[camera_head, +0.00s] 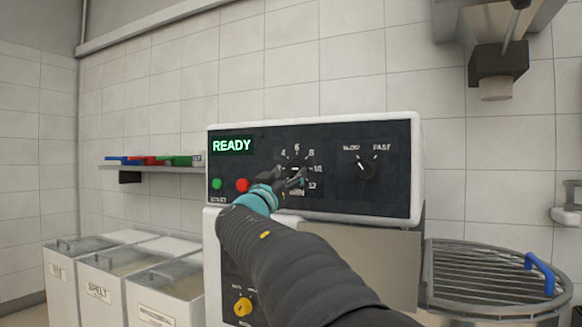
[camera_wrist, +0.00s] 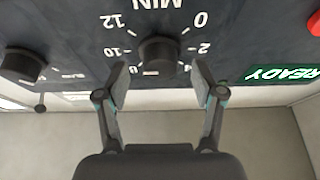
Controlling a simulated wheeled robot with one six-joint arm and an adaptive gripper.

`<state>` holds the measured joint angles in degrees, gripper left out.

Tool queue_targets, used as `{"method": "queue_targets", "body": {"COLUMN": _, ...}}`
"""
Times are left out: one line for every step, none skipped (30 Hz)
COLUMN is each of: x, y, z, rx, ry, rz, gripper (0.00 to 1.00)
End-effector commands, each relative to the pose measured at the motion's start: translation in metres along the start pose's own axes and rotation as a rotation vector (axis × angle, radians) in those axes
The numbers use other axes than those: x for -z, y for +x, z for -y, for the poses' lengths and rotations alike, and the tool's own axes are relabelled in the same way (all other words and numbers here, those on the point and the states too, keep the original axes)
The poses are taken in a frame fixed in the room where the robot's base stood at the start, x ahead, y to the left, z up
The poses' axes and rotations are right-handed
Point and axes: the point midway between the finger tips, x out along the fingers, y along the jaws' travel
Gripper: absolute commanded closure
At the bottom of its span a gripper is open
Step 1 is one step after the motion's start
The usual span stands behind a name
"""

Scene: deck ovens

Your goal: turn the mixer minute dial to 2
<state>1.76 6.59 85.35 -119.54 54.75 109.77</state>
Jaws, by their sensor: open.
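The mixer minute dial (camera_head: 295,166) is a dark round knob on the mixer's black control panel, partly hidden by my gripper in the head view. Numbers from 0 to 12 ring it above the word MIN. In the wrist view, which looks upside down, the dial (camera_wrist: 160,52) sits between my fingertips. I cannot tell clearly which number its pointer marks. My gripper (camera_wrist: 158,76) is open, one finger on each side of the dial, with gaps visible between fingers and knob. The gripper also shows in the head view (camera_head: 288,182), close in front of the panel.
A second knob (camera_head: 365,168), marked SLOW and FAST, is right of the minute dial. A red button (camera_head: 242,185), a green button (camera_head: 217,184) and a READY display (camera_head: 232,146) are left. A bowl guard with a blue handle (camera_head: 540,273) stands right; ingredient bins (camera_head: 100,290) stand left.

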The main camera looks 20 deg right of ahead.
Motion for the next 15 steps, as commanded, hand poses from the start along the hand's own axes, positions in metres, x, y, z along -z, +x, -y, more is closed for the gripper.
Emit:
{"method": "queue_targets", "body": {"x": 0.002, "y": 0.008, "z": 0.0, "rx": -0.002, "ry": -0.001, "rz": 0.0, "gripper": 0.32}}
{"method": "queue_targets", "body": {"x": 0.001, "y": 0.011, "z": 0.0, "rx": -0.001, "ry": -0.001, "rz": 0.0, "gripper": 0.32}}
{"method": "queue_targets", "body": {"x": 0.001, "y": 0.014, "z": 0.0, "rx": 0.0, "ry": -0.001, "rz": 0.0, "gripper": 0.32}}
{"method": "queue_targets", "body": {"x": 0.001, "y": 0.016, "z": 0.0, "rx": 0.0, "ry": 0.0, "rz": 0.0, "gripper": 0.32}}
{"method": "queue_targets", "body": {"x": 0.001, "y": 0.017, "z": 0.0, "rx": 0.0, "ry": 0.0, "rz": 0.0, "gripper": 0.32}}
{"method": "queue_targets", "body": {"x": 0.001, "y": 0.019, "z": 0.0, "rx": 0.0, "ry": 0.0, "rz": 0.0, "gripper": 0.32}}
{"method": "queue_targets", "body": {"x": 0.001, "y": 0.02, "z": 0.0, "rx": -0.001, "ry": 0.0, "rz": -0.001, "gripper": 0.32}}
{"method": "queue_targets", "body": {"x": 0.001, "y": 0.021, "z": 0.0, "rx": -0.001, "ry": 0.0, "rz": -0.001, "gripper": 0.32}}
{"method": "queue_targets", "body": {"x": 0.0, "y": 0.022, "z": 0.0, "rx": -0.001, "ry": 0.0, "rz": -0.001, "gripper": 0.32}}
{"method": "queue_targets", "body": {"x": 0.0, "y": 0.022, "z": 0.0, "rx": 0.0, "ry": 0.0, "rz": 0.0, "gripper": 0.32}}
{"method": "queue_targets", "body": {"x": 0.0, "y": 0.022, "z": 0.0, "rx": 0.0, "ry": 0.0, "rz": 0.0, "gripper": 0.32}}
{"method": "queue_targets", "body": {"x": 0.0, "y": 0.022, "z": 0.0, "rx": 0.0, "ry": 0.0, "rz": 0.0, "gripper": 0.32}}
{"method": "queue_targets", "body": {"x": 0.0, "y": 0.022, "z": 0.0, "rx": 0.0, "ry": 0.0, "rz": 0.0, "gripper": 0.32}}
{"method": "queue_targets", "body": {"x": 0.0, "y": 0.022, "z": 0.0, "rx": 0.0, "ry": 0.0, "rz": 0.0, "gripper": 0.32}}
{"method": "queue_targets", "body": {"x": 0.0, "y": 0.022, "z": 0.0, "rx": 0.0, "ry": 0.0, "rz": 0.0, "gripper": 0.32}}
